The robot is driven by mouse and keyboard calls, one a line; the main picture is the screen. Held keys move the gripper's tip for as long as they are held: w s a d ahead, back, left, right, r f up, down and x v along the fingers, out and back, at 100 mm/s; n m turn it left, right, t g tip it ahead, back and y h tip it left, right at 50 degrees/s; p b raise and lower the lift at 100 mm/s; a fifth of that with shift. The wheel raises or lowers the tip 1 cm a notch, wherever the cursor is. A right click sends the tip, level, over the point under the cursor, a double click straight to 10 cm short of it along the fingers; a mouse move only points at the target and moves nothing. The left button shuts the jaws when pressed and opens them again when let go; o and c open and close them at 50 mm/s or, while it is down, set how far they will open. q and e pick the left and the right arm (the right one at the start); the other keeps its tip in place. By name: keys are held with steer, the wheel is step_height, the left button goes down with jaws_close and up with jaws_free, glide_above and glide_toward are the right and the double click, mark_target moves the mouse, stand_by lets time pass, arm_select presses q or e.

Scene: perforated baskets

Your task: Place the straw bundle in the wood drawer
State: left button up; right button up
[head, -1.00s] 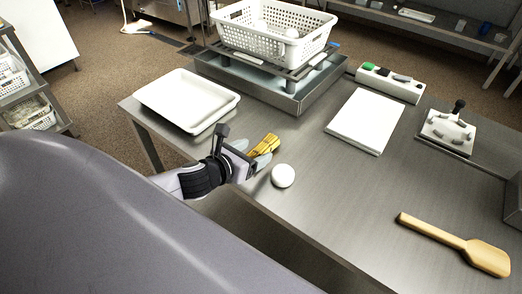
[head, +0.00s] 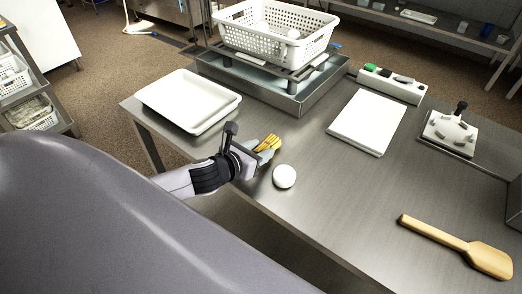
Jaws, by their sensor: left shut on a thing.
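The straw bundle (head: 270,142) is a small yellow bunch at the near edge of the steel table, in the middle of the head view. My left gripper (head: 262,152) is shut on it, and the fingers cover part of the bundle. Whether the bundle touches the table top is hard to tell. A white ball (head: 284,176) sits just right of and nearer than the gripper. No wood drawer can be made out. My right gripper is not in view.
The steel table (head: 330,215) holds a white tray (head: 158,100), a perforated white basket (head: 262,38) on a metal stand, a white board (head: 368,120) and a wooden paddle (head: 470,252). The middle of the table is clear.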

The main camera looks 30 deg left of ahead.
mark_target(258, 151)
arm_select(q)
steer(key=shift+r, duration=0.1)
step_height(258, 151, up, 20)
steer(key=p, duration=0.4)
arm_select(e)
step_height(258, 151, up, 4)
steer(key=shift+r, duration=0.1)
arm_select(q)
steer(key=shift+s, duration=0.1)
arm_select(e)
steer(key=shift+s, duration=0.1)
